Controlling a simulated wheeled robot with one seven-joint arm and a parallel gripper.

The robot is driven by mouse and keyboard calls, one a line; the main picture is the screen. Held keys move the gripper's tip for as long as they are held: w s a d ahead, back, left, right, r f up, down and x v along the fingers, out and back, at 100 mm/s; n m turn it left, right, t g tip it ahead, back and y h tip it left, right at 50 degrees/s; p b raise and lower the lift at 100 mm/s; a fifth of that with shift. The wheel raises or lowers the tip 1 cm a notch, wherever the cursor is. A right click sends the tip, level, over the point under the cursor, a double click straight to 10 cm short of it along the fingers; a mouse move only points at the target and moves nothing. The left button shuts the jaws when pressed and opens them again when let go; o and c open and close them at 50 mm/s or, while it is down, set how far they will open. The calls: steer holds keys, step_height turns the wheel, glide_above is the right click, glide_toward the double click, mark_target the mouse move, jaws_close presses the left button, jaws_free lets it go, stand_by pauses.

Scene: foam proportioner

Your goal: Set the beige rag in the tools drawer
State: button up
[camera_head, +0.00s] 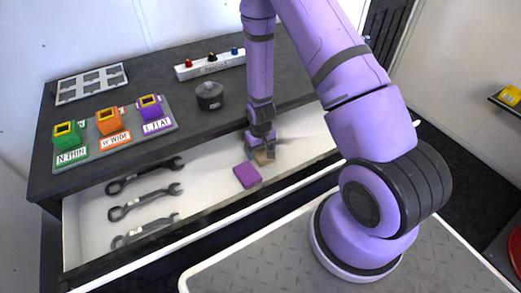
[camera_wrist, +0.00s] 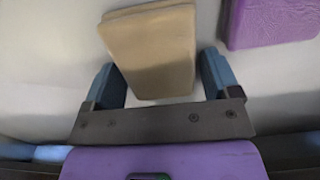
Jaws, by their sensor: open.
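The beige rag (camera_head: 264,157) is a folded tan block inside the open drawer (camera_head: 90,215), under my gripper (camera_head: 260,147). In the wrist view the rag (camera_wrist: 150,45) appears on the pale drawer floor, with its near end between the two blue fingers. My gripper (camera_wrist: 160,80) is open, with a gap visible between the rag and at least the right finger. Whether the rag lies fully flat on the floor is hard to tell.
A purple rag (camera_head: 247,174) lies in the drawer beside the beige one. Several dark wrenches (camera_head: 145,190) fill the drawer's left part. The dark worktop (camera_head: 180,95) above carries colored nozzles, a round grey pot (camera_head: 209,96) and a white strip (camera_head: 210,64). Drawer floor between wrenches and rags is clear.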

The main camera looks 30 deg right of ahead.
step_height(320, 180, up, 13)
step_height(320, 180, up, 13)
steer(key=t, duration=0.1)
glide_above(260, 150)
steer(key=s+r+t, duration=0.2)
steer(key=s+r, duration=0.3)
steer(key=r, duration=0.6)
steer(key=s+a+r+t, duration=0.1)
steer(key=s+r+t, duration=0.1)
steer(key=s+r, duration=1.2)
steer(key=s, duration=0.3)
steer(key=shift+s+a, duration=0.3)
steer(key=shift+a, duration=0.1)
steer(key=shift+r, duration=0.1)
